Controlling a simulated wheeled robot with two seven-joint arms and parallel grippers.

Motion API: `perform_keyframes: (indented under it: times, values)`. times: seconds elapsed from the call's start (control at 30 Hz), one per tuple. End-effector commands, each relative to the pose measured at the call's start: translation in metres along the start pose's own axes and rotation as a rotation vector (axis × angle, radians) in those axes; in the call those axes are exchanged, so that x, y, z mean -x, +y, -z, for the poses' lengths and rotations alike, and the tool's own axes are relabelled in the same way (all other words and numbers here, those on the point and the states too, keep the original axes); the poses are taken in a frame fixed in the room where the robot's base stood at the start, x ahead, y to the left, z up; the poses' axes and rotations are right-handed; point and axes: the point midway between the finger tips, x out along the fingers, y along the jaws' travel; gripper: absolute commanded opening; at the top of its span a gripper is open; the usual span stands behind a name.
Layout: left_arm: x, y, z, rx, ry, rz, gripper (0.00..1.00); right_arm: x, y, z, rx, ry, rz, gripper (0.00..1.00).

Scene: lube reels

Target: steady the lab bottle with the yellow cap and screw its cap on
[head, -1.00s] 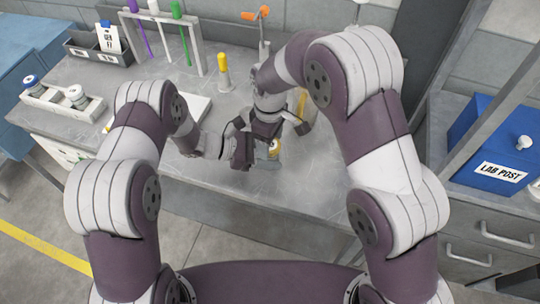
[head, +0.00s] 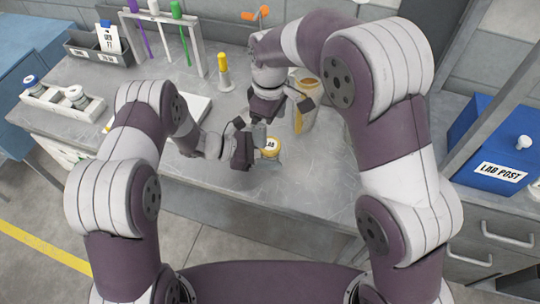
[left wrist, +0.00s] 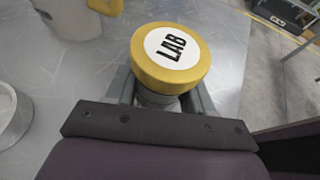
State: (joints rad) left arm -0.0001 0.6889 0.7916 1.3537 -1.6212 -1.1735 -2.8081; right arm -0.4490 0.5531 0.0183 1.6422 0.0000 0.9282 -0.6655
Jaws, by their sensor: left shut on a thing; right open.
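The lab bottle's yellow cap (head: 271,147), marked LAB, shows in the head view beside my left gripper (head: 256,148). In the left wrist view the cap (left wrist: 170,58) sits on top of the bottle (left wrist: 158,98), whose neck is between the left fingers. The left gripper is shut on the bottle. Most of the bottle is hidden under the cap and behind the gripper; how tight the cap is cannot be seen. My right gripper (head: 280,112) is open, above and behind the cap and apart from it.
A tall container with an amber top (head: 307,82) stands close behind the right gripper. A yellow-topped tool (head: 223,72) stands further back, before a rack (head: 200,45) of coloured sticks. A white holder (head: 60,105) is at left. The bench front right of the cap is clear.

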Motion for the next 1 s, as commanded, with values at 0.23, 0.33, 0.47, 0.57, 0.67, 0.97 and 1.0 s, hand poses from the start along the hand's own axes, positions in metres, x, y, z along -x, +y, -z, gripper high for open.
perform_keyframes:
  times: [0.23, 0.33, 0.47, 0.57, 0.67, 0.97, 1.0]
  values:
    - [0.0, 0.0, 0.0, 0.0, 0.0, 0.0, 0.0, 0.006, 0.0, 0.0, 0.0, 0.0, 0.0, 0.94]
    - [0.0, 0.0, 0.0, 0.0, 0.0, 0.0, 0.0, 0.006, 0.0, 0.0, 0.0, 0.0, 0.0, 0.94]
    - [0.0, 0.0, 0.0, 0.0, 0.0, 0.0, 0.82, 0.006, 0.0, 0.0, 0.0, 0.0, 0.0, 0.94]
    - [0.0, 0.0, 0.0, 0.0, 0.0, 0.0, 0.82, 0.006, 0.0, 0.0, 0.0, 0.0, 0.0, 0.94]
    - [0.0, 0.0, 0.0, 0.0, 0.0, 0.0, 0.82, 0.006, 0.0, 0.0, 0.0, 0.0, 0.0, 0.94]
    - [0.033, 0.002, 0.003, -0.001, -0.001, -0.005, 0.82, -0.006, 0.0, 0.0, 0.0, 0.0, 0.0, 0.94]
    - [0.042, 0.002, 0.003, -0.002, 0.0, -0.006, 0.82, -0.009, 0.0, 0.0, 0.0, 0.0, 0.0, 0.94]
